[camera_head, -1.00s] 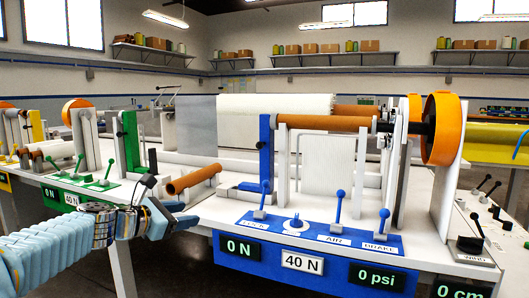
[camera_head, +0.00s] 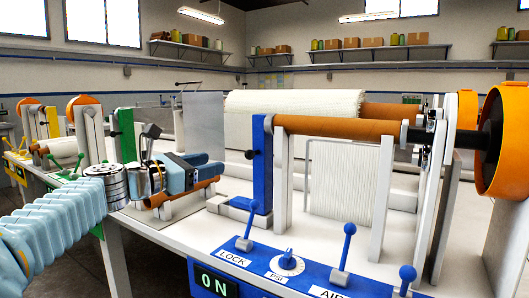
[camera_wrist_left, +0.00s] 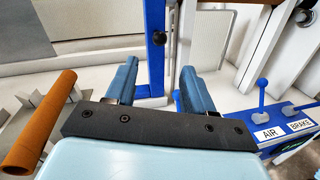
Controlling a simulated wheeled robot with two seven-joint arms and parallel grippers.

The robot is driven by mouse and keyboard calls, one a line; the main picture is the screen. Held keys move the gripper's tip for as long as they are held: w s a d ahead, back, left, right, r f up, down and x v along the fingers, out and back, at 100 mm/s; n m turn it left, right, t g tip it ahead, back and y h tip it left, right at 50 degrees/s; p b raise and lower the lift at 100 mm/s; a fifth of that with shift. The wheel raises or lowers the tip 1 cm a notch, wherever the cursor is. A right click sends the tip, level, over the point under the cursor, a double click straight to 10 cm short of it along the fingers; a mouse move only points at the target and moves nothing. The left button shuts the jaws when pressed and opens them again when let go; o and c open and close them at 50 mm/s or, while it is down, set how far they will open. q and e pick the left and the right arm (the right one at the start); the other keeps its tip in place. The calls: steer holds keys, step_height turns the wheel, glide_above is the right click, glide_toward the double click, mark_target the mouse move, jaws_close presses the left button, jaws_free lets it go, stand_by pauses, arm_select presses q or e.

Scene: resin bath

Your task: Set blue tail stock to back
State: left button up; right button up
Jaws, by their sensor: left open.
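The blue tail stock (camera_head: 262,165) is an upright blue post at the left end of a brown tube (camera_head: 340,126) on the blue station. My left gripper (camera_head: 210,172) is open and empty, a little left of the post, with its fingers pointing at it. In the left wrist view the post (camera_wrist_left: 155,45) shows beyond and between the two open fingers (camera_wrist_left: 160,68), with a dark knob on it. It appears apart from the fingers. My right gripper is not in view.
The blue panel (camera_head: 215,245) with a LOCK lever (camera_head: 245,230), a dial (camera_head: 287,263) and other levers stands in front. A green-post station (camera_head: 127,135) is at the left.

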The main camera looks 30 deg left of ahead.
mark_target(246, 155)
arm_select(q)
steer(key=p+x, duration=0.1)
steer(key=x, duration=1.3)
steer(key=shift+p, duration=0.35)
jaws_close()
